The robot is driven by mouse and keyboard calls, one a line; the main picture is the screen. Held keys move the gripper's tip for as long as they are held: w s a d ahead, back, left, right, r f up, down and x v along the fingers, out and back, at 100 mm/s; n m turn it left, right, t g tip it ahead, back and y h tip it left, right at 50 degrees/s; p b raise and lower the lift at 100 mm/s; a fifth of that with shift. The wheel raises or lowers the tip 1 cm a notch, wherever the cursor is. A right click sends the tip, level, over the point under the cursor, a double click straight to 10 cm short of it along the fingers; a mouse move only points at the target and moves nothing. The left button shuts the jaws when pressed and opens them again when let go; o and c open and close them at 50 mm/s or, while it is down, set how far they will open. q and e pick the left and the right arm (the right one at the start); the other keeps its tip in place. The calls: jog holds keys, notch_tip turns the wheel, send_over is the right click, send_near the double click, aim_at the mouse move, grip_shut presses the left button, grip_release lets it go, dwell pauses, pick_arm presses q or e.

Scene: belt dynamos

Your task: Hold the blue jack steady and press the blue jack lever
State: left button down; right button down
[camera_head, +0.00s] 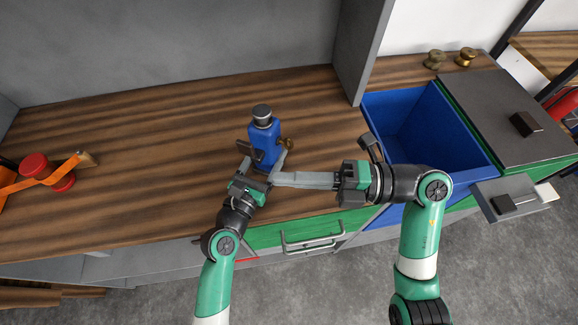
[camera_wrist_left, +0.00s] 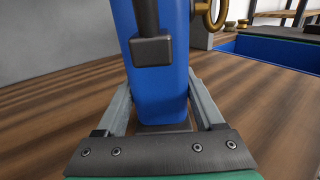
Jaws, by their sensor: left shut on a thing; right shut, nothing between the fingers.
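The blue jack (camera_head: 264,138) stands upright on the wooden worktop, with a dark round cap on top and a brass ring on its right side. In the left wrist view the blue jack (camera_wrist_left: 160,92) fills the middle, and its dark lever (camera_wrist_left: 152,50) hangs down the near face, ending in a block. My left gripper (camera_head: 262,164) is shut on the jack's lower body, one finger on each side. My right gripper (camera_head: 276,179) is shut and empty. Its fingertips point left, just in front of the jack and close to the left gripper; I cannot tell whether they touch anything.
An open blue bin (camera_head: 425,130) is sunk at the right, beside a dark grey lid (camera_head: 500,115). Brass knobs (camera_head: 466,57) stand at the back right. An orange and red object (camera_head: 35,168) lies far left. The worktop (camera_head: 150,140) left of the jack is clear.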

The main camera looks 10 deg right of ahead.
aim_at(246, 149)
pick_arm(q)
jog(key=shift+s+f, duration=0.1)
jog(key=shift+f, duration=0.2)
pick_arm(e)
jog(key=x, duration=0.8)
jog(key=shift+w+d, duration=0.65)
jog(key=shift+w, duration=0.2)
jog(key=shift+w+d, duration=0.6)
jog(key=shift+w, duration=0.2)
